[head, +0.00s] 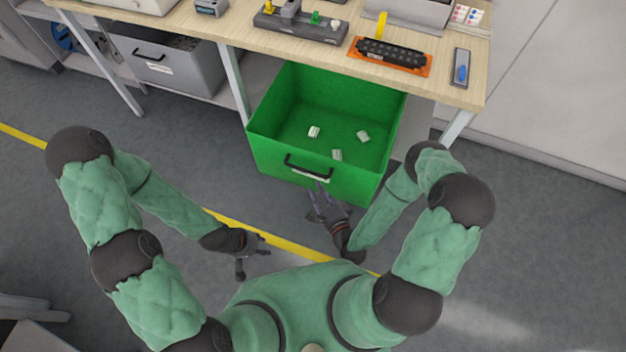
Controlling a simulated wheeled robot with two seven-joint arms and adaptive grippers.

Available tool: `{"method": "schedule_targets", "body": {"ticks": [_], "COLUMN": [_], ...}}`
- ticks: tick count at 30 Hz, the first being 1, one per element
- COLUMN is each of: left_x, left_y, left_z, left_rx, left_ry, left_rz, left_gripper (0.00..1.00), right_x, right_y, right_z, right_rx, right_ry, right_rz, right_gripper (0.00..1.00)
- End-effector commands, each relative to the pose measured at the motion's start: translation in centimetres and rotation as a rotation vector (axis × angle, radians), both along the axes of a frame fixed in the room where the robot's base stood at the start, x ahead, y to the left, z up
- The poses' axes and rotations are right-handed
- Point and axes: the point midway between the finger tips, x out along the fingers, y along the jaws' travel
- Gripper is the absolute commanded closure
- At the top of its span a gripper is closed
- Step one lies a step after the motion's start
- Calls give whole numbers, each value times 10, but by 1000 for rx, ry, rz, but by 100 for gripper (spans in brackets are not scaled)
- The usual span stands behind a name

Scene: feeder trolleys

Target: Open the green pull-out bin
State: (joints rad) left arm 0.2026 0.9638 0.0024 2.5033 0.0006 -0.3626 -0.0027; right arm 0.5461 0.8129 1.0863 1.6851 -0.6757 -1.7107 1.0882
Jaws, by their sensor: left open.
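The green pull-out bin (268,150) stands well out from under the wooden bench, so its open top and inside show. Several small pale blocks, one of them here (314,132), lie on its floor. Its front wall faces me and carries a black handle (308,168) above a pale label. My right gripper (320,190) is at the front wall, its fingers pointing up close to the handle's right end. I cannot tell whether they touch or grip it. My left gripper (258,254) is open and empty, low to the left of the bin and apart from it.
The bench (235,32) carries a dark block with coloured pegs (300,24), an orange tray (390,68) and a small blue-marked holder (461,68). A grey bin (165,72) sits under the bench at left. A yellow floor line (290,240) runs before the green bin.

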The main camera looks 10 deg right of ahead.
Motion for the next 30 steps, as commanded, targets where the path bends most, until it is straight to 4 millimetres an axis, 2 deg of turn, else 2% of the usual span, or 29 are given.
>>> {"method": "schedule_targets", "body": {"ticks": [3,9,30], "left_x": [0,0,0], "left_y": [0,0,0], "left_z": [0,0,0], "left_rx": [0,0,0], "left_ry": [0,0,0], "left_rz": [0,0,0], "left_gripper": [59,59,59], "right_x": [-14,-25,-26], "right_y": [-4,-5,-5], "right_z": [2,4,3], "right_rx": [0,1,-11], "right_ry": [2,1,6], "right_rz": [-3,-1,7], "right_gripper": [68,68,68]}}
